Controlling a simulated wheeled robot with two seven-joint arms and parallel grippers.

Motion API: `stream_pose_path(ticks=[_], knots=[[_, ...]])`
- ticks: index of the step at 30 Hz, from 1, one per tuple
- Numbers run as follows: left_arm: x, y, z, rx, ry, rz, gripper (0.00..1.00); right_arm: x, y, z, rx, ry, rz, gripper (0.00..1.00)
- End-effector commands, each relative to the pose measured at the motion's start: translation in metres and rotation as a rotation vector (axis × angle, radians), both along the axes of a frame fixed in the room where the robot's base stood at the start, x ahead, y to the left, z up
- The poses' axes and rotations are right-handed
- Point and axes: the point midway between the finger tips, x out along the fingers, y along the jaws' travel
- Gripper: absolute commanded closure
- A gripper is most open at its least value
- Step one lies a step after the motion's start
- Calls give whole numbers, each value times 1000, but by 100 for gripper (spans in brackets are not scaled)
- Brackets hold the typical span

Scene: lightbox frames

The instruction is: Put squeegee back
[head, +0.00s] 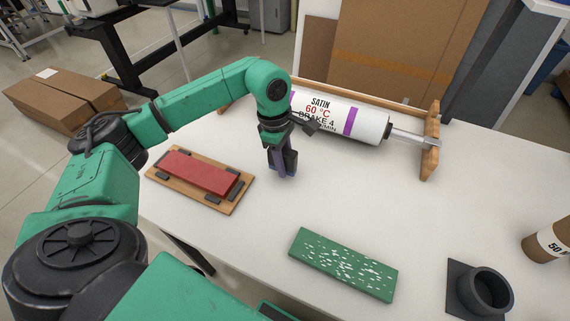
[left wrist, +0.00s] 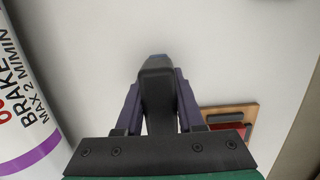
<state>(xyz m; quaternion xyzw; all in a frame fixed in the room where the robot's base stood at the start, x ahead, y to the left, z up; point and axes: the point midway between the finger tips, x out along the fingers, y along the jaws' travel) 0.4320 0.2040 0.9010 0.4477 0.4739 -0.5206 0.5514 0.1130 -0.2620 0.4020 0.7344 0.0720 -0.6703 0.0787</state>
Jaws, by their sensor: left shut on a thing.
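My left gripper (head: 283,160) is shut on a dark object, which I take to be the squeegee. In the left wrist view the squeegee (left wrist: 157,90) is a black-grey piece with a blue edge at its far end, between the two purple fingers of my left gripper (left wrist: 158,108). In the head view it is mostly hidden by the fingers. The gripper points down over the white table, between the red block and the big roller. I cannot tell whether the squeegee touches the table. My right gripper is not in view.
A red block (head: 200,172) lies on a wooden board (head: 214,206) with black corner pieces. A labelled roller (head: 345,118) in a wooden stand lies behind. A speckled green board (head: 343,264), a dark cup-shaped holder (head: 463,285) and a brown roll (head: 552,240) are at front right. The table (head: 340,200) between is clear.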

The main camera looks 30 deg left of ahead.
Motion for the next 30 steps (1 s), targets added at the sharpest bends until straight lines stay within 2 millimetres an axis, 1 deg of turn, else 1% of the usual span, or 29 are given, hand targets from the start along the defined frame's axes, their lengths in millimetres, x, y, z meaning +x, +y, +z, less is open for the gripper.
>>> stream_pose_path(ticks=[1,3,9,13,14,15,16,25,26,28,30], knots=[[-1,0,-8,1,3,0,100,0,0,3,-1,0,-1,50],[0,0,-15,0,1,0,100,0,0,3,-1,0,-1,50],[0,0,-16,0,-1,-1,100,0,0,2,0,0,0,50],[0,0,-21,0,-1,-1,100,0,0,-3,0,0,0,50],[0,0,-20,0,-1,-1,51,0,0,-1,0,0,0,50],[0,0,-19,0,0,-1,36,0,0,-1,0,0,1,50],[0,0,-19,0,0,-1,33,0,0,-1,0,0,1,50],[0,0,-17,0,0,-1,33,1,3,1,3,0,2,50],[0,0,-14,0,-1,-1,33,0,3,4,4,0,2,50],[1,1,-9,0,-3,-1,33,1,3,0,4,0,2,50],[1,3,3,-1,-5,0,33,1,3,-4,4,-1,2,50]])
